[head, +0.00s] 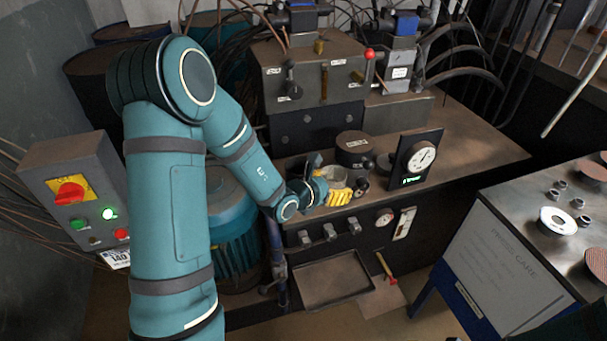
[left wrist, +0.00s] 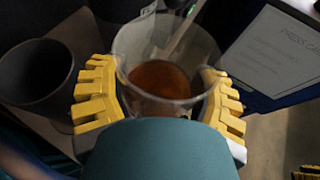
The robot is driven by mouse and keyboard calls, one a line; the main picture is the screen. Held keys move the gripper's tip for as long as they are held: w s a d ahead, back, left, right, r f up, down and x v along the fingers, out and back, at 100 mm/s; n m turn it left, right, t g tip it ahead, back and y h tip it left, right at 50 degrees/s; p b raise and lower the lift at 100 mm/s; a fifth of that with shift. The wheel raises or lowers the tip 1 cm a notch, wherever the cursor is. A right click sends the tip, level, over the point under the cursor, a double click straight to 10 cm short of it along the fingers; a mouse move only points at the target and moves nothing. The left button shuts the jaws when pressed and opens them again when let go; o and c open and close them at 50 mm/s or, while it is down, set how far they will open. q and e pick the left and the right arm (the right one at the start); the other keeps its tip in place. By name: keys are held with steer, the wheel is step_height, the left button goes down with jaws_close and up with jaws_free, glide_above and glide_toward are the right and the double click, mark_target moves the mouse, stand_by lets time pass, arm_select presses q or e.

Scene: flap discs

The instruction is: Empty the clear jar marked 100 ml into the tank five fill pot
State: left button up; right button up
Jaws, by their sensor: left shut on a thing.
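My left gripper (head: 340,194) has yellow fingers and is at the front edge of the bench. In the left wrist view its fingers (left wrist: 160,98) are shut on both sides of a clear jar (left wrist: 128,45). The jar holds brown-amber liquid (left wrist: 160,78); no 100 ml mark can be read. A pale strip shows at the jar's far side. An open dark pot (left wrist: 36,72) stands left of the jar, apart from it. In the head view a dark round vessel (head: 353,147) stands just behind the gripper; I cannot read its label or tell whether it is that pot.
A dial gauge panel (head: 418,158) stands right of the gripper on the bench (head: 475,150). A valve block (head: 310,78) with levers stands behind. A grey control box (head: 78,190) is at left. A metal cart (head: 520,235) carries discs and nuts. An empty tray (head: 333,279) lies below.

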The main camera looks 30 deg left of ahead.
arm_select(q)
steer(key=shift+w+a+r+n+y+b, duration=0.15)
steer(key=shift+w+a+n+y+b, duration=0.35)
steer(key=shift+w+a, duration=0.55)
steer(key=shift+w+a+r, duration=0.25)
steer(key=shift+w+a, duration=0.1)
steer(key=shift+a, duration=0.1)
steer(key=shift+r, duration=0.1)
steer(key=w+a+r+n+h+p, duration=0.1)
steer(key=a+r+n+h+p, duration=0.3)
steer(key=p, duration=0.9)
steer(key=n+h, duration=0.1)
steer(key=n, duration=0.2)
steer(key=shift+a+n, duration=0.25)
steer(key=shift+n, duration=0.15)
steer(key=shift+a+f+n+h, duration=0.1)
steer(key=shift+f+n+h, duration=0.05)
steer(key=shift+n+h, duration=0.3)
